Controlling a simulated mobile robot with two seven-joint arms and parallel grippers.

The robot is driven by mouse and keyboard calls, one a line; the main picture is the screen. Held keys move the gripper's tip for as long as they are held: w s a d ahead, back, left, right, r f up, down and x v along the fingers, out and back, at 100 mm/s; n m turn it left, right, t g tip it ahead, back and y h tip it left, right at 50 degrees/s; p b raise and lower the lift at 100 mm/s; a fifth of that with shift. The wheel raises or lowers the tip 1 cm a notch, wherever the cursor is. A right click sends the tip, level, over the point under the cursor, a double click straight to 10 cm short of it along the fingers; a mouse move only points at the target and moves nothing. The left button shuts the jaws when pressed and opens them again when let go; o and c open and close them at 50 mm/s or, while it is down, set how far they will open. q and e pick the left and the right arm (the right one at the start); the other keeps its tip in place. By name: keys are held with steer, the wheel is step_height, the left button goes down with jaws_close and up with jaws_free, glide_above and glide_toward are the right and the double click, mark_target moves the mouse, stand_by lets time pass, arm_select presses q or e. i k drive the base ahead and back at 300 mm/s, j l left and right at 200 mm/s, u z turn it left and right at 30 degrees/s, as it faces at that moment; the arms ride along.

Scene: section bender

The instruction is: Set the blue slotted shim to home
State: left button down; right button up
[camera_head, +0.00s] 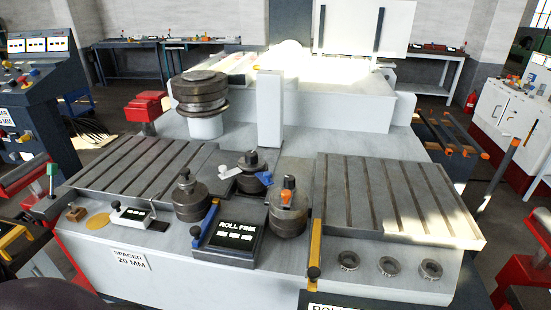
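A small blue piece (264,178), which looks like the blue slotted shim, sits against the right side of the dark centre roller (251,165). Its slot is too small to make out, and I cannot tell if it is seated around the shaft. A similar white piece (230,173) sits on that roller's left side. A blue bar with a black knob (205,222) stands beside the "ROLL FINE" display (236,233). Neither of my grippers shows in the head view.
Dark rollers stand left (189,198) and right (288,210) of the display. Slotted plates (140,165) (385,195) flank them. A yellow bar (315,250), several ring holes (388,266), a "SPACER 20 MM" label (130,260) and a white upright block (270,108) also show. The slotted plates are clear.

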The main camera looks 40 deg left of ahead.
mark_target(265, 177)
steer(key=l+u, duration=0.1)
steer(key=u, duration=0.35)
steer(key=k+l+u, duration=0.1)
steer(key=u, duration=0.35)
steer(key=k+u, duration=0.1)
steer(key=u, duration=0.3)
steer(key=j, duration=0.25)
steer(key=i+j, duration=0.15)
steer(key=j, duration=0.1)
